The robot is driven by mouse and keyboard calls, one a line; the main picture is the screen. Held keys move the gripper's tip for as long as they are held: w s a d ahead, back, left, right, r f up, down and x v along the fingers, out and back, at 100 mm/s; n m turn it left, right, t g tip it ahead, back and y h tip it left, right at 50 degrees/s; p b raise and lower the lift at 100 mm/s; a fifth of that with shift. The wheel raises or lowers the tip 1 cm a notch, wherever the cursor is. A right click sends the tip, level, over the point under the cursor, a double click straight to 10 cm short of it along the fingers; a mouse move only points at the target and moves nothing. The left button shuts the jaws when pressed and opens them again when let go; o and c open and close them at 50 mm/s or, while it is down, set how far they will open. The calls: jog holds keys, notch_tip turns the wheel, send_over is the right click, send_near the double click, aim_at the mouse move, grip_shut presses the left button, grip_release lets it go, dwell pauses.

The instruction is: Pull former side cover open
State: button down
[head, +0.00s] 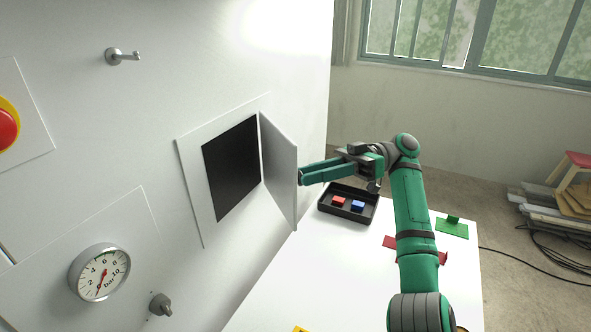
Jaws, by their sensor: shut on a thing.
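The side cover (278,169) is a light grey panel on the machine's white wall. It stands swung out from a dark square opening (232,167), hinged along the opening's right edge. My gripper (301,177) is at the cover's free side, with its green fingers reaching left from the wrist. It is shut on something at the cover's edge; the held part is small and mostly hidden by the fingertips. The dark inside of the opening shows no detail.
A black tray (326,208) with a red block (338,202) and a blue block (357,206) stands below my gripper on the white table (300,281). A pressure gauge (100,272), a knob (160,304), a hook (122,57) and a red button (6,130) are on the wall.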

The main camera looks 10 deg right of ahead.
jog(key=shift+w, duration=0.15)
dwell(0.3)
jog(key=c, duration=1.4)
grip_release()
jog(key=shift+d, duration=0.1)
jog(key=shift+r, duration=0.15)
jog(key=shift+r, duration=0.25)
jog(key=s+a+r, duration=0.3)
jog(key=s+r, duration=0.9)
jog(key=s, duration=0.1)
jog(key=shift+s+r, duration=0.15)
jog(key=shift+s, duration=0.2)
jog(key=shift+d, duration=0.1)
